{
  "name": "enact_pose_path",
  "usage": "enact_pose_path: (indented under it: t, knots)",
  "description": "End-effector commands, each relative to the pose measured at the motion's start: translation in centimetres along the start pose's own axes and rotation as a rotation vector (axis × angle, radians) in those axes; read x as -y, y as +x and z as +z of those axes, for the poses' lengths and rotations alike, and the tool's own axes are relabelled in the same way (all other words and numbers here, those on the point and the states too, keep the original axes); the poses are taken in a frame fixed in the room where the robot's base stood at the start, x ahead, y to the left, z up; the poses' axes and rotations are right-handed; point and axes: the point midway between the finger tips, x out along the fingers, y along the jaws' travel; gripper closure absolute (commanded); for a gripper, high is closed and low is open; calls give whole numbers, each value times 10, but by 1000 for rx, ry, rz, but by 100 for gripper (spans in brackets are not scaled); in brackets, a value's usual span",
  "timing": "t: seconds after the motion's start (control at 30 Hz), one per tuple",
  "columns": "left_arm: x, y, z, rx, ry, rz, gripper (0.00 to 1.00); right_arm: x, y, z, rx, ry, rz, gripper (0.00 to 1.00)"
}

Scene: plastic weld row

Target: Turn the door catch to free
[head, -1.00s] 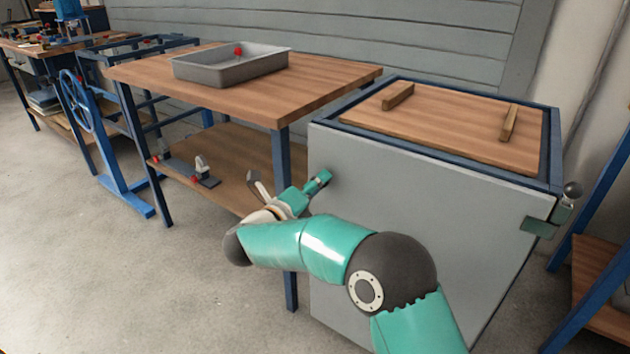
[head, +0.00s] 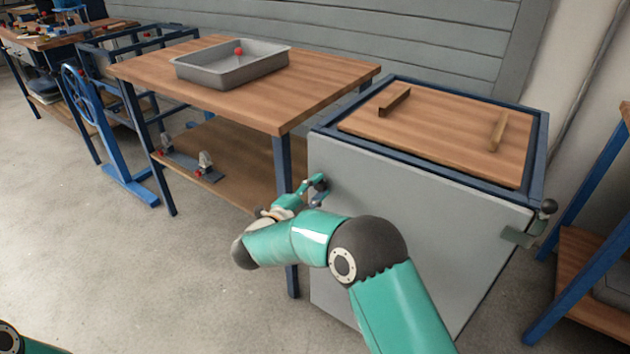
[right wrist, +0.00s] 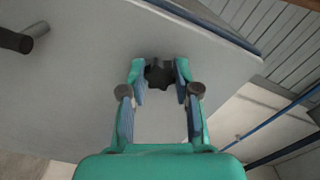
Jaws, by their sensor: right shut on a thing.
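The door catch is a small dark lobed knob (head: 321,183) on the grey cabinet door (head: 420,230), near the door's upper left corner. In the right wrist view the dark knob (right wrist: 158,73) sits between the fingertips. My right gripper (head: 313,188) is at the door face with its fingers around the knob; the wrist view also shows the gripper (right wrist: 160,80) shut on it, a finger on each side. The fingers partly hide the knob in the head view. My left gripper is out of view.
A workbench (head: 330,70) with a grey tray (head: 205,78) stands left of the cabinet, its leg close to my right forearm. A dark bar on a metal stem (right wrist: 18,40) juts from the door in the wrist view.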

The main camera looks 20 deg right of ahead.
Motion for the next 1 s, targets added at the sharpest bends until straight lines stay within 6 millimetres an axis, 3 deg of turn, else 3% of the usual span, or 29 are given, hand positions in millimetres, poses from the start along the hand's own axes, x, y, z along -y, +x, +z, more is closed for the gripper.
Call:
enact_pose_path:
  t: [0.1, 0.4, 1.0]
  knots:
    - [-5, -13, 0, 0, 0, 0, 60, 0, -1, 1, 7, -108, 5, 100]
    - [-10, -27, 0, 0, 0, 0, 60, -3, -1, 2, 7, -296, 5, 100]
    - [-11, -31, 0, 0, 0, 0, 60, -7, -1, 3, 8, -374, 7, 100]
